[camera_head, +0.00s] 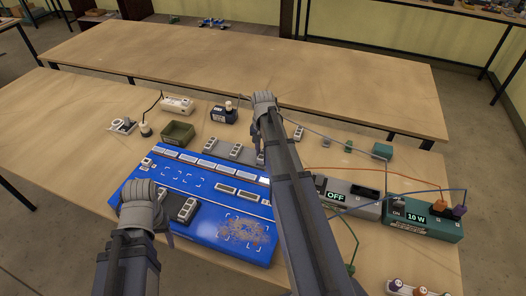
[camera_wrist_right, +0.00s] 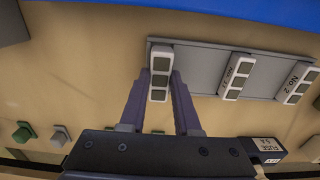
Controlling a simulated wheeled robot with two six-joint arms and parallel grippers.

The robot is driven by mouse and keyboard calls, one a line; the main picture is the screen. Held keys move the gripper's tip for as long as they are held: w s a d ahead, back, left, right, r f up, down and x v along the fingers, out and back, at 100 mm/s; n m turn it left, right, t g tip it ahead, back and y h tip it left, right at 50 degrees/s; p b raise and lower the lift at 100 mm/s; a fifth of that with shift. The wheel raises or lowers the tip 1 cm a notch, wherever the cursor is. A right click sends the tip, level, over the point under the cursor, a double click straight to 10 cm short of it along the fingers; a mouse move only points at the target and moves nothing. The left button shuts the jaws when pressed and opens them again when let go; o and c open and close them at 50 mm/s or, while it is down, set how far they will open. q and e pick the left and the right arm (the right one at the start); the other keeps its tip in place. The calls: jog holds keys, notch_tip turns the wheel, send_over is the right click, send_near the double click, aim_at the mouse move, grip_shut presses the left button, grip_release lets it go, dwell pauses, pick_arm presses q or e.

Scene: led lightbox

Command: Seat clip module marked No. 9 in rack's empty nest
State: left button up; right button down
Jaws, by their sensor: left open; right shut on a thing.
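A blue rack board (camera_head: 141,239) lies on the near table, with a row of modules along its back (camera_head: 209,164) and bracket-marked spots (camera_head: 194,183) in front of it. My right gripper (camera_wrist_right: 158,90) is shut on a white clip module (camera_wrist_right: 160,61) with dark squares, at one end of a grey tray (camera_wrist_right: 200,68). No number is readable on this module. Two other modules in the tray, one in the middle (camera_wrist_right: 236,77) and one at the other end (camera_wrist_right: 298,83), seem marked No. 2. My left gripper (camera_head: 143,208) is open above the board's left part; its fingertips are mostly hidden.
Two modules, one of them here (camera_head: 187,210), stand on a dark pad on the board. A green bin (camera_head: 177,133) is behind the board. An OFF box (camera_head: 347,197) and a teal 10 W box (camera_head: 426,222) with cables stand to the right. My right arm hides the board's right side.

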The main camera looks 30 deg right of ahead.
jog(key=shift+f+b, duration=0.7)
jog(key=shift+f, duration=0.1)
jog(key=c, duration=0.5)
grip_release()
jog(key=shift+c, duration=0.2)
jog(key=shift+r, duration=0.15)
notch_tip(320, 180, up, 8)
jog(key=p, duration=0.8)
jog(key=s+a+n, duration=0.2)
jog(key=a, duration=0.4)
jog(key=s+a+n, duration=0.2)
jog(key=a, duration=0.4)
jog(key=s+a+n, duration=0.2)
jog(key=a, duration=0.3)
jog(key=shift+s+a+n+h, duration=0.1)
jog(key=shift+a+n+h, duration=0.2)
jog(key=shift+a, duration=0.1)
jog(key=s+a+n, duration=0.2)
jog(key=s+a, duration=0.1)
jog(key=a, duration=0.1)
jog(key=s+a+n, duration=0.2)
jog(key=s+a, duration=0.2)
jog(key=s+a+n, duration=0.3)
jog(key=a, duration=0.1)
jog(key=shift+s+a+h, duration=0.15)
jog(key=shift+a+h, duration=0.15)
